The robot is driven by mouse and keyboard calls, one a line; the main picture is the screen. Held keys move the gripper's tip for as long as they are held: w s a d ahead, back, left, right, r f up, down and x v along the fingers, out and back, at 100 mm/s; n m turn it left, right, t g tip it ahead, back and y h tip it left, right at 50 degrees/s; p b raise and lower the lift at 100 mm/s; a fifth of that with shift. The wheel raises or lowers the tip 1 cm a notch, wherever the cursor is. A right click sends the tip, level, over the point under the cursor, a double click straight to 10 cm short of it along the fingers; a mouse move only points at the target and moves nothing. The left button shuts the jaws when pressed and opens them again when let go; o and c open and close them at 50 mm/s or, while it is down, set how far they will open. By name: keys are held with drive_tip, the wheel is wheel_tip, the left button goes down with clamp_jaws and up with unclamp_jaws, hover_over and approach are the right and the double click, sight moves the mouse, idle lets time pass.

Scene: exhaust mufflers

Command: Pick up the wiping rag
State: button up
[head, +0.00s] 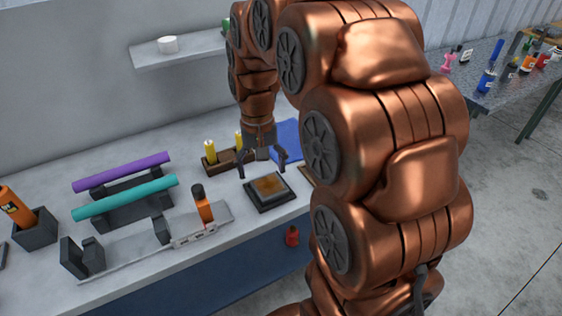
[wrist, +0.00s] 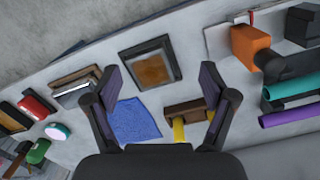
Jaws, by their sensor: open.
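The wiping rag appears to be the flat blue cloth (head: 287,138) on the bench, partly hidden behind my arm in the head view. In the wrist view the blue cloth (wrist: 137,121) lies between the open fingers, nearer the left one. My gripper (head: 262,162) points down over the bench with its fingers apart and nothing between them. It also shows open in the wrist view (wrist: 161,85). It is apart from the cloth, and its exact height above the bench is hard to tell.
A dark tray with a brown plate (head: 268,188) lies close to my gripper. A wooden block with yellow items (head: 218,160) stands beside it. Purple (head: 122,172) and teal (head: 126,197) tubes rest on stands at left. A wall shelf (head: 180,48) is above.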

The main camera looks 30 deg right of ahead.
drive_tip(key=w+d+f+m, duration=0.2)
drive_tip(key=w+d+f, duration=0.1)
drive_tip(key=w+d, duration=0.5)
drive_tip(key=w+d+f+m, duration=0.2)
drive_tip(key=w+d+f, duration=0.1)
drive_tip(key=w+d, duration=0.45)
drive_tip(key=shift+t, duration=0.4)
drive_tip(key=shift+s+f+b, duration=0.15)
drive_tip(key=shift+f+b, duration=0.25)
drive_tip(key=shift+f, duration=4.6)
drive_tip(key=shift+f, duration=0.25)
drive_tip(key=shift+f, duration=0.25)
drive_tip(key=shift+c, duration=0.6)
drive_tip(key=shift+s+f, duration=0.1)
drive_tip(key=shift+s, duration=0.05)
drive_tip(key=c, duration=0.6)
